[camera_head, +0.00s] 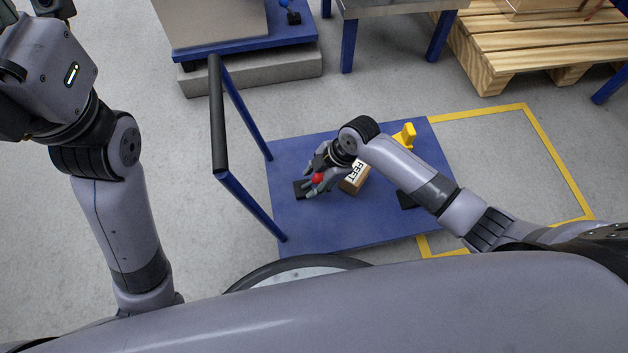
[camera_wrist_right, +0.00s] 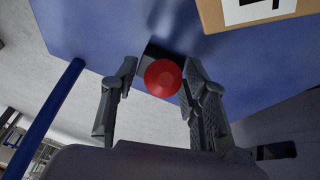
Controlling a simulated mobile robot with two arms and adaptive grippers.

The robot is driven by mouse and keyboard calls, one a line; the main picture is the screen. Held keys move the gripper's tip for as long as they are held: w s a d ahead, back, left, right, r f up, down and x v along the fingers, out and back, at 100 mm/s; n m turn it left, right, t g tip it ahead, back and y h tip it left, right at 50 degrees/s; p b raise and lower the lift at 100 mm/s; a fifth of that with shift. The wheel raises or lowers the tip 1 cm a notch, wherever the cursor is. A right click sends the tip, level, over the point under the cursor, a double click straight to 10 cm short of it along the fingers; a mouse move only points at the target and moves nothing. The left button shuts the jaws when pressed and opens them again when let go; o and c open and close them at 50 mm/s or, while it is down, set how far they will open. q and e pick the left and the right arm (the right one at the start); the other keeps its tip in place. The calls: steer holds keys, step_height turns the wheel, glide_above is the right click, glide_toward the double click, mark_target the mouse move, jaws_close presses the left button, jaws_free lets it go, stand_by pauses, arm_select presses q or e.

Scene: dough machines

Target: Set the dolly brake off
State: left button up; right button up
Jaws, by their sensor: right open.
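The blue dolly (camera_head: 345,228) stands on the floor, with its black-gripped push handle (camera_head: 217,115) on the left side. The brake's red knob (camera_head: 318,178) sits above a small dark base (camera_head: 301,189) near the dolly's handle end. My right gripper (camera_head: 314,184) is open, low over the deck at the knob. The lever below the knob is hidden. My left arm is raised at the left, and its gripper is outside the view.
A cardboard box (camera_head: 353,185) with a printed label lies on the deck just right of my right gripper. A yellow part (camera_head: 405,135) stands at the deck's far edge. Yellow floor tape (camera_head: 545,150) runs at right. A wooden pallet (camera_head: 490,60) and a blue-framed machine (camera_head: 240,45) stand behind.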

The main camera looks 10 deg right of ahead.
steer(key=shift+c, duration=0.2)
jaws_close()
stand_by(0.4)
